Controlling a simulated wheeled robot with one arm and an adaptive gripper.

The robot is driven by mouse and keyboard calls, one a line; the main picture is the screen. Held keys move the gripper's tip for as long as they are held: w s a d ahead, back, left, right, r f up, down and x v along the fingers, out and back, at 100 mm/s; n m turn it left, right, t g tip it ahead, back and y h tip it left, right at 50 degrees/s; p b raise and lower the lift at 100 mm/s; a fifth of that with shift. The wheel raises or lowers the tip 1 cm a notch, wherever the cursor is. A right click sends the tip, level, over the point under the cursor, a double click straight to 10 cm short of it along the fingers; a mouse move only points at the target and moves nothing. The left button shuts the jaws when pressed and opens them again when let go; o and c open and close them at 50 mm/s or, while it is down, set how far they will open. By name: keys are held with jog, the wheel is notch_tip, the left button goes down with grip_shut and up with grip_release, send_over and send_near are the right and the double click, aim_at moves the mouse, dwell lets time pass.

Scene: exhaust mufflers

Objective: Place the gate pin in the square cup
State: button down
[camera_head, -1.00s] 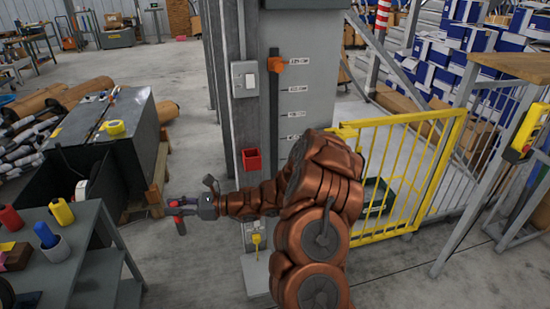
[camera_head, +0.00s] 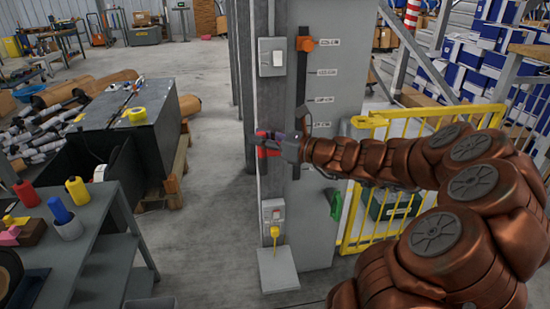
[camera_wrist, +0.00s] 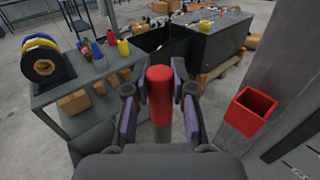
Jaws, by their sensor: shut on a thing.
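The gate pin has a red rounded grip (camera_wrist: 160,88) and a grey shaft, and it stands between my fingers in the wrist view. My gripper (camera_wrist: 158,95) is shut on the red grip. The square cup (camera_wrist: 250,108) is a red open-topped box fixed to the grey column, right of the pin and apart from it in the wrist view. Its opening looks empty. In the head view my gripper (camera_head: 262,137) is in front of the column. Red shows at the fingers there, and I cannot tell pin from cup in it.
The grey column (camera_head: 325,150) carries a switch box (camera_head: 271,57) and a labelled scale. A yellow gate (camera_head: 400,180) stands to the right. A grey bench (camera_head: 85,235) with small bottles is at lower left, and a black bin (camera_head: 130,140) stands behind it.

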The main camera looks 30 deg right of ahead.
jog(key=s+d+r+m+t+h+b, duration=0.2)
jog(key=s+d+r+h+b, duration=0.15)
jog(key=s+r, duration=0.2)
jog(key=w+d+p, duration=0.1)
jog(key=w+d, duration=0.3)
jog(key=w, duration=0.4)
jog(key=w+d+p, duration=0.1)
jog(key=w+d, duration=0.3)
jog(key=w, duration=0.5)
jog(key=shift+m, duration=0.3)
notch_tip(320, 180, down, 7)
jog(key=shift+f, duration=0.15)
jog(key=shift+f, duration=0.15)
jog(key=c, duration=1)
grip_release()
